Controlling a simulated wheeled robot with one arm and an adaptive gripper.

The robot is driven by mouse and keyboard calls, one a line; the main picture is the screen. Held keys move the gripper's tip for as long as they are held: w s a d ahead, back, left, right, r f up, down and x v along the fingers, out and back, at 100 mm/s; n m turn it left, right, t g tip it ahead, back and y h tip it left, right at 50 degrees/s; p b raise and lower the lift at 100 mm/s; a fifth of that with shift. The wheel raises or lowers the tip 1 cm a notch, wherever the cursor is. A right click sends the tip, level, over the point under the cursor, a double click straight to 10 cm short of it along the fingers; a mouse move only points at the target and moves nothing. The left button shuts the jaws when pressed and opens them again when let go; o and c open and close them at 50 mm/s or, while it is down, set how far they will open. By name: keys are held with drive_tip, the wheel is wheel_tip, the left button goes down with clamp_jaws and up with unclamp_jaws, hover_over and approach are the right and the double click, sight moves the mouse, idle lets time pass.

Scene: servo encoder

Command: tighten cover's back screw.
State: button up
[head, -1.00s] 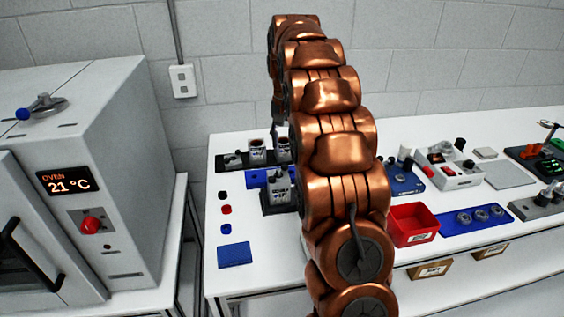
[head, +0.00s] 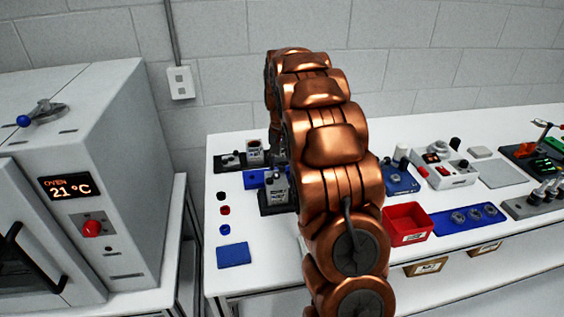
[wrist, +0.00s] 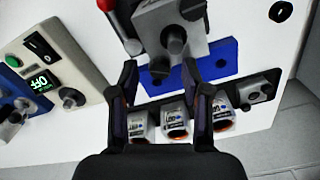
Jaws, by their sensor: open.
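A grey servo unit with a white label (head: 276,187) stands upright in a dark fixture (head: 272,210) left of my arm in the head view. In the wrist view, a grey block with a dark round knob (wrist: 172,38) shows beyond my fingertips, beside a blue plate (wrist: 218,66). I cannot make out the cover's back screw. My arm hides the gripper in the head view. A red-tipped handle (wrist: 106,5) is at the wrist view's upper left.
A dark rack with several labelled units (wrist: 175,122) lies close to my fingers. A red bin (head: 404,226), a blue tray with round parts (head: 466,218) and bench instruments (head: 446,168) stand right of my arm. An oven (head: 125,170) stands left.

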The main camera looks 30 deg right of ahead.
drive_tip(key=shift+c, duration=0.5)
clamp_jaws()
drive_tip(key=shift+f+m+b, duration=0.1)
drive_tip(key=shift+m+b, duration=0.3)
drive_tip(key=shift+b, duration=0.05)
drive_tip(key=shift+f+m+b, duration=0.1)
drive_tip(key=shift+m+b, duration=0.75)
drive_tip(key=shift+m, duration=0.15)
drive_tip(key=m+b, duration=0.2)
drive_tip(key=m, duration=0.2)
drive_tip(key=shift+m, duration=0.3)
drive_tip(key=m+b, duration=0.2)
drive_tip(key=m, duration=0.4)
drive_tip(key=shift+r+b, duration=0.2)
drive_tip(key=shift+b, duration=0.1)
drive_tip(key=shift+m, duration=0.4)
